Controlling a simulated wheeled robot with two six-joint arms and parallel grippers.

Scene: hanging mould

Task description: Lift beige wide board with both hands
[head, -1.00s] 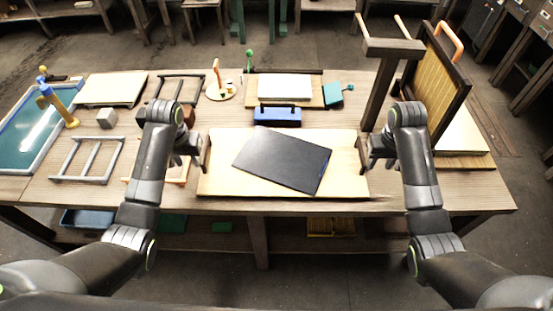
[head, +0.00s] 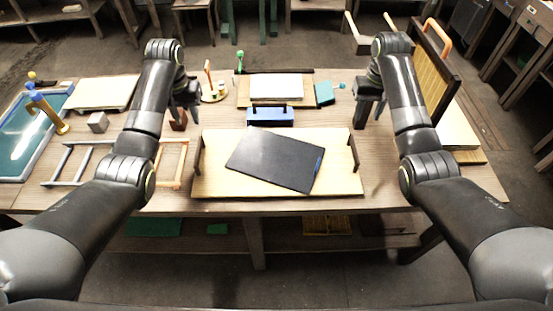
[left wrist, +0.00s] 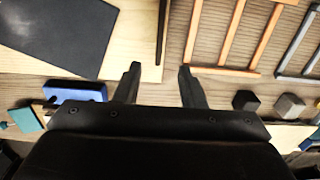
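The beige wide board (head: 217,178) lies flat on the table, with a dark upright handle at its left end (head: 199,157) and another at its right end (head: 354,149). A dark flat sheet (head: 275,160) lies askew on it. In the left wrist view the board (left wrist: 135,40) shows at upper left with the sheet (left wrist: 60,30) on it. My left gripper (head: 188,112) is open and empty, behind and left of the board's left handle; its spread fingers also show in the left wrist view (left wrist: 158,82). My right gripper (head: 367,118) looks open and empty, behind the right handle.
A blue block (head: 270,117) with a dark handle stands behind the board. A small wooden frame (head: 171,163) and a grey frame (head: 78,163) lie to the left. A tray with white sheets (head: 276,88) lies at the back. A tall mesh-filled frame (head: 432,75) stands at the right.

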